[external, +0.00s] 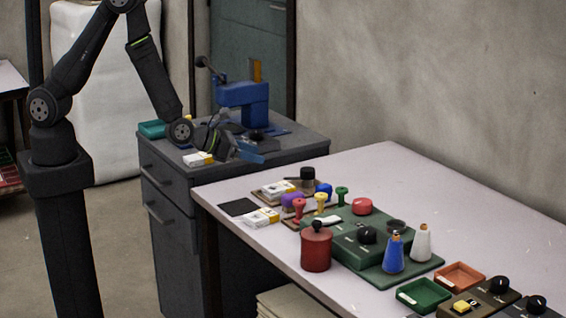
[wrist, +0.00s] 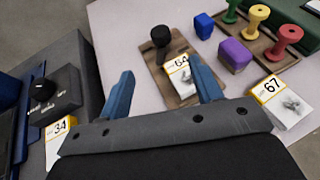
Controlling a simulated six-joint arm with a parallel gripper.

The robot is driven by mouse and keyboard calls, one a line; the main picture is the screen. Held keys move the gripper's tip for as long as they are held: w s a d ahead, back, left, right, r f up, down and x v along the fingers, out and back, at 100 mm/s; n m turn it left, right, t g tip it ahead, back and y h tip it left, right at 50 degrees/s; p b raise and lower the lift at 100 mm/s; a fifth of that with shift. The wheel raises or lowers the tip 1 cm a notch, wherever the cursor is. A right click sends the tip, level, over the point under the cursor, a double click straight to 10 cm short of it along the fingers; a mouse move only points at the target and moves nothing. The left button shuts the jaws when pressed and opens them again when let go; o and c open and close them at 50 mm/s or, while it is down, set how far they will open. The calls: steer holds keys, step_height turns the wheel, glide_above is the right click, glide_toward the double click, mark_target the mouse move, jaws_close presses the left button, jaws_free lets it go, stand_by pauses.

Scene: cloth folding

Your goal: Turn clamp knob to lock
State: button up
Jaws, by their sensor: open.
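No label marks the clamp knob, and I cannot tell which knob it is. A black round knob (wrist: 42,89) sits on a dark box beside blue metal at the left of the wrist view. Another black knob-like top (wrist: 161,36) stands on a wooden board (wrist: 182,99); it also shows in the external view (external: 307,174). My gripper (wrist: 161,67) is open, with its blue fingers apart and nothing held. In the external view my gripper (external: 238,152) hangs over the right front of the grey cabinet, below the blue press (external: 243,94).
White packs numbered 64 (wrist: 180,72), 34 (wrist: 60,135) and 67 (wrist: 280,103) lie around. Coloured stamps (wrist: 257,18) and a purple block (wrist: 235,54) stand nearby. A red canister (external: 316,250) and a green panel (external: 352,246) occupy the table; its back right is clear.

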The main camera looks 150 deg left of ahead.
mark_target(305, 169)
steer(key=x, duration=1.6)
steer(key=shift+w+a, duration=0.1)
steer(key=shift+a, duration=0.25)
steer(key=c, duration=1)
